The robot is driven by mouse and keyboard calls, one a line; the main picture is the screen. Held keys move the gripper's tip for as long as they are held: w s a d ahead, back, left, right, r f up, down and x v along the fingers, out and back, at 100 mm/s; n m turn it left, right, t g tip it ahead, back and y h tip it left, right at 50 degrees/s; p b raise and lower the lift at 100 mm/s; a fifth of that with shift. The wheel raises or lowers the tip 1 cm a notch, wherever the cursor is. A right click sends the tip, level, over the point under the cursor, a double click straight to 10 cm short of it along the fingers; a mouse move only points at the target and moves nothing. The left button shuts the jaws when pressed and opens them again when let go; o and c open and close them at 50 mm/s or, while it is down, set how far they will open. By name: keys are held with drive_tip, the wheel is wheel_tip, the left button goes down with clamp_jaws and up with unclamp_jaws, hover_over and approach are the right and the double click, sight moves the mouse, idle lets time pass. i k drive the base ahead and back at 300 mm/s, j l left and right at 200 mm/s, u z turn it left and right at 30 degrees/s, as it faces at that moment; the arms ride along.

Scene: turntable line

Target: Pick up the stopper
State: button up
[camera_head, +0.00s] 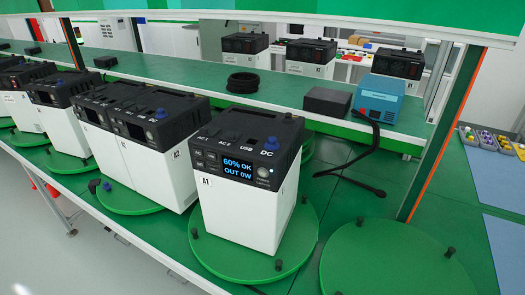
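Several small blue stopper-like pieces show. One blue piece (271,144) sits on top of the white and black power unit A1 (240,205), by its DC marking. Another blue piece (160,113) is on top of unit A2 (178,170). I cannot tell which of these is the stopper. My gripper is not in view.
Unit A1 stands on a green turntable (215,262) with black pegs at its rim. An empty green turntable (390,265) is at the right. A black cable (360,160), a black box (327,101) and a blue device (379,97) are behind. An orange-edged post (445,140) stands at the right.

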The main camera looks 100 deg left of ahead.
sight(107, 187)
drive_tip(key=u, duration=4.35)
